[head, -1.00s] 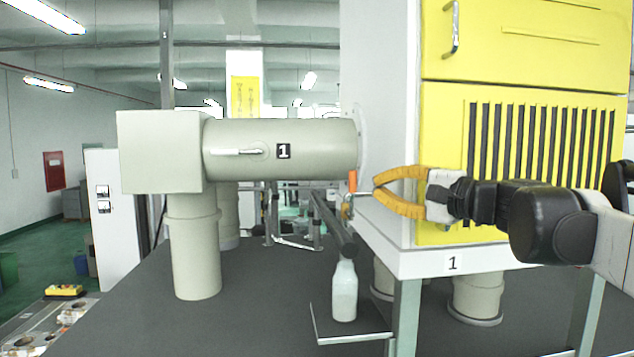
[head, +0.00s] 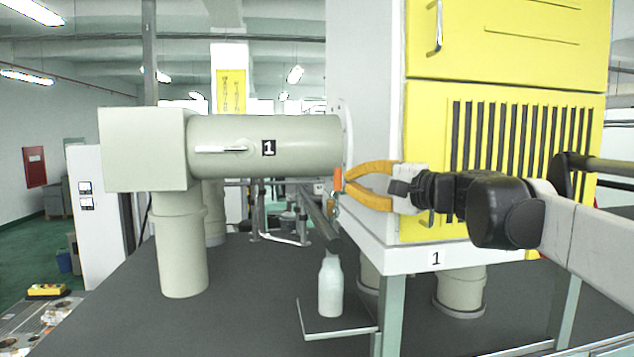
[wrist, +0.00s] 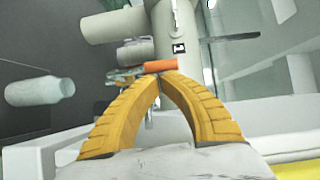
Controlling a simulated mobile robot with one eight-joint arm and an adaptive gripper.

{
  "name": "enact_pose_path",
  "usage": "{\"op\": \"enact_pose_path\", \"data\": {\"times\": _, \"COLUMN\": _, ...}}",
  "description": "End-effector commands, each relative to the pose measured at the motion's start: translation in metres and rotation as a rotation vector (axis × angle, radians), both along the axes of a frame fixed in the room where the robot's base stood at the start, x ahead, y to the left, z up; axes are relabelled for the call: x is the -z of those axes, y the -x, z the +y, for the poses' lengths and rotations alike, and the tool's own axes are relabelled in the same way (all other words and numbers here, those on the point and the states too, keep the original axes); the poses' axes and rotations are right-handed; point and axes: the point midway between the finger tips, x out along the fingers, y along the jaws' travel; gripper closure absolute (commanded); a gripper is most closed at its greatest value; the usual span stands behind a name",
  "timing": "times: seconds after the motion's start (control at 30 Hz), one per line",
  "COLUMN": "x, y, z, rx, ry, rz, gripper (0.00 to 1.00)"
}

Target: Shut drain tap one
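Drain tap one has an orange handle (head: 337,180) standing upright at the edge of the white bench marked 1 (head: 436,258). Its small metal body (head: 333,201) is below the handle, above a pale bottle. My gripper (head: 346,181) has two curved yellow fingers, coming from the right at handle height. In the wrist view, the fingertips (wrist: 161,76) meet almost together right beside the orange handle (wrist: 160,66), which lies across them. The handle is not between the fingers. I cannot tell whether the tips touch it.
A pale bottle (head: 330,287) stands on a small shelf (head: 340,321) below the tap. A dark bar (head: 318,222) runs close by on the left. A thick grey duct (head: 300,141) marked 1 is above left. A yellow cabinet (head: 420,120) stands behind my gripper.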

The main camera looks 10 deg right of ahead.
Motion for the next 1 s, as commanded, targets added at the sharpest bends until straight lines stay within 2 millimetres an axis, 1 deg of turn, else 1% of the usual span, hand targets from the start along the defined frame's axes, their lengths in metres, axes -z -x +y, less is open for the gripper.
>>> {"op": "enact_pose_path", "data": {"times": 0.5, "x": -0.003, "y": 0.000, "z": 0.007, "rx": -0.002, "ry": 0.084, "rz": 0.000, "gripper": 1.00}}
{"op": "enact_pose_path", "data": {"times": 0.87, "x": -0.004, "y": 0.000, "z": 0.013, "rx": -0.001, "ry": 0.082, "rz": 0.000, "gripper": 1.00}}
{"op": "enact_pose_path", "data": {"times": 1.0, "x": -0.006, "y": 0.000, "z": 0.019, "rx": -0.002, "ry": 0.082, "rz": 0.000, "gripper": 1.00}}
